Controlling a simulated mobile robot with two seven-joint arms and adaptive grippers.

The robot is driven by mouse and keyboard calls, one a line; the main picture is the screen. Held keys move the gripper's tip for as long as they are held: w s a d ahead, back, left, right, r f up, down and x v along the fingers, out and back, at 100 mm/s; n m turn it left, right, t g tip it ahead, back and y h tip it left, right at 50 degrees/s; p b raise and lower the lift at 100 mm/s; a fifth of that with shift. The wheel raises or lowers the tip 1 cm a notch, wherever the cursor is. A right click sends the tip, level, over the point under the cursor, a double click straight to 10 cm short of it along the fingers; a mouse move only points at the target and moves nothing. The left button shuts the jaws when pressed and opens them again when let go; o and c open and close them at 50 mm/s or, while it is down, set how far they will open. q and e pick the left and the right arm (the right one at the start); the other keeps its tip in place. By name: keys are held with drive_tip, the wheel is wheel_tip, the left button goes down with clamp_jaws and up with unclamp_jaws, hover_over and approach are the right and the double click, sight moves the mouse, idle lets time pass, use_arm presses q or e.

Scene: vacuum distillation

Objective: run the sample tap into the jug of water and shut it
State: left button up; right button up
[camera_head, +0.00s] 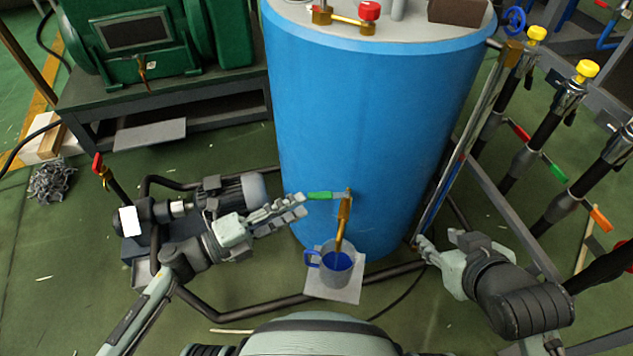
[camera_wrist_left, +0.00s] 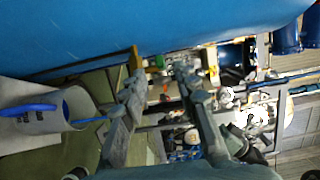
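The sample tap (camera_head: 345,212) is a brass valve low on the blue tank (camera_head: 370,120), its spout pointing down into the jug. Its green lever (camera_head: 320,195) points left, roughly level. The grey jug (camera_head: 329,273) stands upright below, with a blue handle and blue liquid inside; it also shows in the left wrist view (camera_wrist_left: 42,118). I cannot make out a stream. My left gripper (camera_head: 301,205) is open just left of the lever's end; in the left wrist view the green end shows between its fingertips (camera_wrist_left: 160,75). My right gripper (camera_head: 422,243) is beside the tank's lower right; its opening is unclear.
The jug stands on a pale pad (camera_head: 345,292) on the green floor. A sight-glass tube (camera_head: 455,150) and a rack of black pipes (camera_head: 520,160) stand at the right.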

sight(312, 200)
use_arm(q)
drive_tip(key=x, duration=0.6)
drive_tip(key=shift+d, duration=0.25)
clamp_jaws()
